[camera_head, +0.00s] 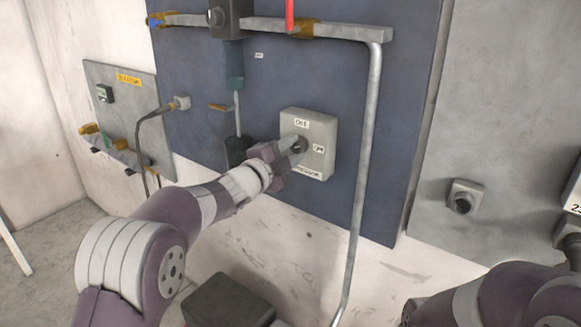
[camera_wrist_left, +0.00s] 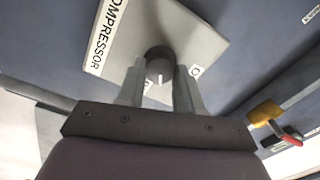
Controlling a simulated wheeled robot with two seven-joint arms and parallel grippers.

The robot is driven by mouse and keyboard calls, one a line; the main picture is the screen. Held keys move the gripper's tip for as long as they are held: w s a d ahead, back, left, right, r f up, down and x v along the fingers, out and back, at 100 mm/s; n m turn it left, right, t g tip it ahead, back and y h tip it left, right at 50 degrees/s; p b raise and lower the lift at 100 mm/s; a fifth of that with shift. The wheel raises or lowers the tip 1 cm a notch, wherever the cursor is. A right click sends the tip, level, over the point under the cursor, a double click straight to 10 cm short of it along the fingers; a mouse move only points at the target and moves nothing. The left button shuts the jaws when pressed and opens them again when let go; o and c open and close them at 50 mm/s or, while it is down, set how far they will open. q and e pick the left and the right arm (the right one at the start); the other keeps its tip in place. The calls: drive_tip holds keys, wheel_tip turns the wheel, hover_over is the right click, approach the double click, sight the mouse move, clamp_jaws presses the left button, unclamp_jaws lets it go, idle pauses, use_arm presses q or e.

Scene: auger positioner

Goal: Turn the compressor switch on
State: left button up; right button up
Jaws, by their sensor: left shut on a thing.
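The compressor switch box (camera_head: 313,170) is a pale grey box on the blue wall panel, with small labels on its face. In the left wrist view the box (camera_wrist_left: 185,35) shows a "COMPRESSOR" label and a round knob (camera_wrist_left: 159,64) with a white mark. My left gripper (camera_head: 290,146) reaches the knob from the left. In the left wrist view its two fingers (camera_wrist_left: 160,85) stand on either side of the knob and are shut on it. The fingers partly hide the labels beside the knob. My right gripper is not in view; part of my right arm shows at lower right.
A grey pipe (camera_head: 366,150) runs down the panel right of the box. A valve with a red handle (camera_head: 290,15) sits above. A smaller panel with a cable (camera_head: 160,110) is at left. A grey socket (camera_head: 464,197) is on the right wall. A dark box (camera_head: 228,302) stands below.

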use_arm(q)
drive_tip(key=m+b, duration=0.3)
drive_tip(key=shift+f, duration=0.3)
drive_tip(key=shift+r+m+b, duration=0.15)
drive_tip(key=shift+m+b, duration=0.9)
drive_tip(key=shift+m, duration=0.45)
drive_tip(key=o, duration=1)
drive_tip(key=shift+o, duration=0.2)
drive_tip(key=shift+s, duration=0.1)
